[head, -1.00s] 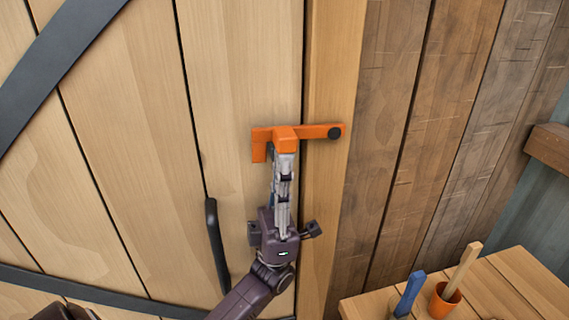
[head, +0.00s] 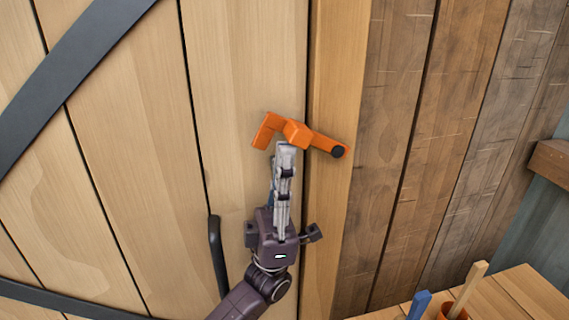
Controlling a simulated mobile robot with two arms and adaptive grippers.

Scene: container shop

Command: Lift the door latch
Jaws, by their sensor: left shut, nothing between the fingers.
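The orange door latch (head: 299,134) lies across the gap between the wooden door (head: 240,90) and the post. It is tilted, its left end raised and its right end at a dark round pivot (head: 337,151) on the post. My left gripper (head: 286,146) comes up from below and is shut, with nothing seen between its fingers. Its fingertips are at the underside of the latch's middle block; whether they touch it I cannot tell. My right gripper is not in view.
A dark door handle (head: 217,257) stands left of my left gripper. Dark metal straps cross the door. A wooden table (head: 520,292) at the lower right holds an orange pot (head: 452,313) and a blue-handled tool (head: 419,304).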

